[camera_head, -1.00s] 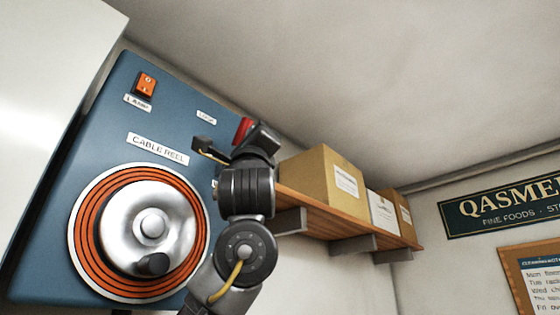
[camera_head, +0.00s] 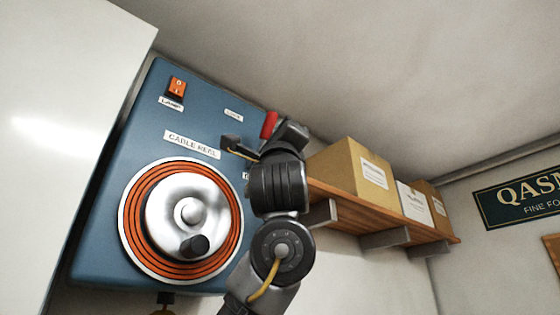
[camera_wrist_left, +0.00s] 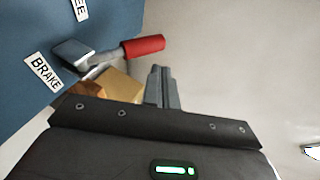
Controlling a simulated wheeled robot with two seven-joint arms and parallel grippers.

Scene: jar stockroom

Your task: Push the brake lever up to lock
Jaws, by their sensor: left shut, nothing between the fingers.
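The brake lever's red grip (camera_head: 269,125) shows at the right edge of the blue cable reel panel (camera_head: 150,130), just beside my left gripper (camera_head: 290,130). In the left wrist view, the red grip (camera_wrist_left: 144,47) sticks out on a grey arm from a pivot block (camera_wrist_left: 72,51) by a BRAKE label (camera_wrist_left: 43,72). My left gripper's fingers (camera_wrist_left: 163,85) are shut and empty, close to the grip with a small gap in the picture. Whether they touch it I cannot tell. A small label (camera_head: 234,115), probably LOCK, sits above left of the grip. The right gripper is not in view.
The silver reel hub (camera_head: 190,212) with a dark knob and orange rings sits low on the panel. An orange lamp switch (camera_head: 176,86) is at its top. A wooden shelf (camera_head: 350,209) with boxes (camera_head: 350,170) stands right of my arm. A white surface (camera_head: 60,120) is at left.

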